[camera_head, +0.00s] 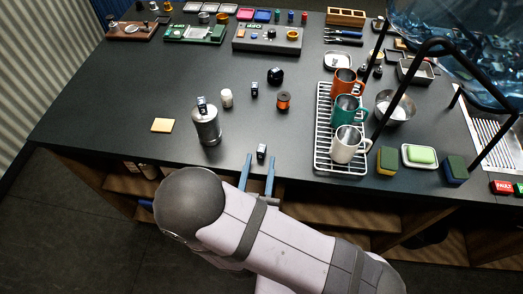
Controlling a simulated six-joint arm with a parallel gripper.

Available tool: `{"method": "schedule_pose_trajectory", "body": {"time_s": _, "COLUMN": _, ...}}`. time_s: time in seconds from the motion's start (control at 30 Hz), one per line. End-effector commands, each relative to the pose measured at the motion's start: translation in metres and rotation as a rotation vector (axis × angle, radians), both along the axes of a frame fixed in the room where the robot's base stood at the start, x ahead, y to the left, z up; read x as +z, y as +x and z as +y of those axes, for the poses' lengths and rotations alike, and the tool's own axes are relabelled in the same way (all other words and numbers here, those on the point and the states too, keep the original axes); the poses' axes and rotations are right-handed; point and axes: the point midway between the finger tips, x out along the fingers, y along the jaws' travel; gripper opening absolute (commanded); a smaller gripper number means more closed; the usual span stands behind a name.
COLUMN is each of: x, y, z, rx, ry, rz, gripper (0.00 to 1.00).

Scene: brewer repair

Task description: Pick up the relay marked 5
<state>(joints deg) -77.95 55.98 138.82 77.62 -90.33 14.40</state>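A small dark block with a pale marked top (262,150), which looks like a relay, stands near the front edge of the dark table. My gripper (260,158) has its two blue fingers apart, with their tips on either side of this block or just short of it. I cannot tell whether they touch it. A similar small dark block (254,89) stands farther back, and another (202,102) sits on top of a metal canister (207,128). The markings are too small to read, so I cannot tell which relay is 5.
A white cylinder (227,98), a black knobbed object (275,76) and an orange-and-black spool (283,100) stand behind the block. A wire rack (323,128) with mugs is to the right. A yellow pad (163,125) lies left. The table between canister and rack is mostly clear.

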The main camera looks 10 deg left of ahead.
Motion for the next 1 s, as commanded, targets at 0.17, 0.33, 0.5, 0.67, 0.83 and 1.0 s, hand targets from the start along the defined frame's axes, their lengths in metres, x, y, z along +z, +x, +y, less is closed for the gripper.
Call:
{"method": "schedule_pose_trajectory", "body": {"time_s": 0.17, "x": 0.000, "y": 0.002, "z": 0.000, "rx": 0.000, "ry": 0.001, "rz": 0.000, "gripper": 0.39}}
{"method": "schedule_pose_trajectory", "body": {"time_s": 0.33, "x": 0.003, "y": 0.014, "z": 0.000, "rx": -0.005, "ry": 0.000, "rz": 0.001, "gripper": 0.39}}
{"method": "schedule_pose_trajectory", "body": {"time_s": 0.5, "x": 0.005, "y": 0.033, "z": 0.001, "rx": -0.005, "ry": 0.000, "rz": 0.001, "gripper": 0.39}}
{"method": "schedule_pose_trajectory", "body": {"time_s": 0.67, "x": 0.001, "y": 0.048, "z": 0.002, "rx": -0.003, "ry": 0.000, "rz": 0.001, "gripper": 0.39}}
{"method": "schedule_pose_trajectory", "body": {"time_s": 0.83, "x": 0.000, "y": 0.053, "z": 0.003, "rx": -0.001, "ry": 0.001, "rz": 0.001, "gripper": 0.39}}
{"method": "schedule_pose_trajectory", "body": {"time_s": 1.0, "x": 0.000, "y": 0.053, "z": 0.003, "rx": 0.000, "ry": 0.001, "rz": 0.001, "gripper": 0.39}}
